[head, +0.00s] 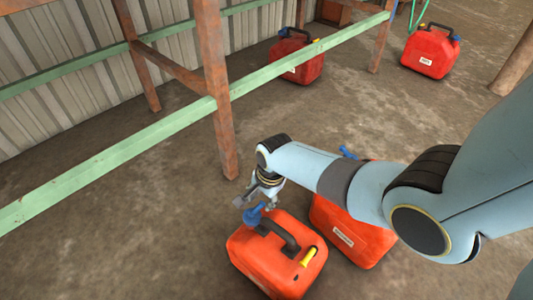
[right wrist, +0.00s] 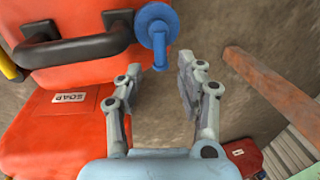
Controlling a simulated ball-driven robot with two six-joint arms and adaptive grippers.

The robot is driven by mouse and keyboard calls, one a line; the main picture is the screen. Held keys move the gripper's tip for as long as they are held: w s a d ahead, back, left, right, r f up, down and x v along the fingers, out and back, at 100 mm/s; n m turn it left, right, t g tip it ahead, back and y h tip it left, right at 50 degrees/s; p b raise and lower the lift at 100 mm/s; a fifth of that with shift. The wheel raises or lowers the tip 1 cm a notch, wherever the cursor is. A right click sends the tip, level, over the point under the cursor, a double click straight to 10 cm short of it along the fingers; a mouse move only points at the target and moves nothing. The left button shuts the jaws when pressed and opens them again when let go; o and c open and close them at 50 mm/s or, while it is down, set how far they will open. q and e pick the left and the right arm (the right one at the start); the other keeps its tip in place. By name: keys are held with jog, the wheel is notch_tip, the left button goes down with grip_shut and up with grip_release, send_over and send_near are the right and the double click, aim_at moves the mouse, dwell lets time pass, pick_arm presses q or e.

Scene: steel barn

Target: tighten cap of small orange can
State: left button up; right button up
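A small orange can (head: 258,262) stands on the floor at bottom centre in the head view, with a dark handle and a yellow piece on top. Its blue cap (head: 253,215) is at its far left corner. In the right wrist view the orange can (right wrist: 60,65) fills the top left, and its blue cap (right wrist: 156,26) shows ahead of the fingers. My right gripper (head: 257,201) is just above the cap. My left gripper is not in view.
A larger red-orange can (head: 350,238) stands close behind the small one, partly hidden by my right arm. Two more red cans (head: 297,60) (head: 431,50) stand farther back. A wooden post (head: 215,90) and green rail (head: 130,155) are left of the arm. Floor at left is clear.

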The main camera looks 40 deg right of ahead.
notch_tip(320, 180, up, 9)
jog(key=s, duration=0.1)
jog(key=shift+s+d+f, duration=0.15)
jog(key=shift+s+f, duration=0.05)
jog(key=shift+s, duration=0.15)
dwell(0.3)
